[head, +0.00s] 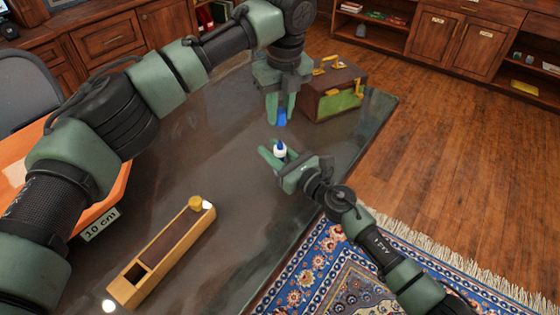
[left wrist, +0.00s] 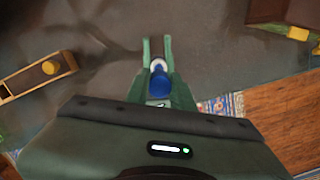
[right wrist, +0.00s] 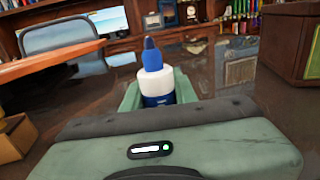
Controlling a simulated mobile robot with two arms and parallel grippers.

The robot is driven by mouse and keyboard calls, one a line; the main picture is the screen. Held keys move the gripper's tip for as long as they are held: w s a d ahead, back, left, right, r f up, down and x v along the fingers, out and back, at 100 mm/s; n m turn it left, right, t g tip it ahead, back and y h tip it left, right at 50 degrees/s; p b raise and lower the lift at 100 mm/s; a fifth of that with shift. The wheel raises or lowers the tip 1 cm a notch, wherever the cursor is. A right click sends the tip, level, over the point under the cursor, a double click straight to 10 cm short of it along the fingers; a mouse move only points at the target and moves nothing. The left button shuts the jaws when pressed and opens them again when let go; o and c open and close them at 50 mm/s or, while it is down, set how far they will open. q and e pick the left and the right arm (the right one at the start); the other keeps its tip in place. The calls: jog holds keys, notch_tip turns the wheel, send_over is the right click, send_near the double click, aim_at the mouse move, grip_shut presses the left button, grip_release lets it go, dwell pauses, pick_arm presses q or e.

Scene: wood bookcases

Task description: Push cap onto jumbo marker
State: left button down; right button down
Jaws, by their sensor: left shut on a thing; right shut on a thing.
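The jumbo marker (head: 280,152) has a white body and a blue tip. My right gripper (head: 273,158) is shut on it and holds it upright, tip up. In the right wrist view the marker (right wrist: 155,82) shows its white shoulder, blue neck and dark blue nib, with no cap on it. My left gripper (head: 281,108) is shut on the blue cap (head: 282,118), pointing down above the marker with a visible gap. In the left wrist view the cap (left wrist: 155,88) appears just below the marker's white top (left wrist: 160,66) in the picture. The cap's opening is hidden.
A long wooden holder (head: 160,262) with a slot lies on the dark table at the front left. A brown and green box (head: 335,95) with yellow handles stands behind and right of my grippers. An orange surface with a "10 cm" label (head: 99,226) is at the left.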

dwell(0.8)
pick_arm(q)
jog(key=shift+f, duration=2.5)
jog(key=shift+f, duration=0.1)
jog(key=shift+f, duration=0.8)
jog(key=shift+f, duration=0.65)
jog(key=c, duration=1.1)
grip_release()
jog(key=shift+r, duration=0.1)
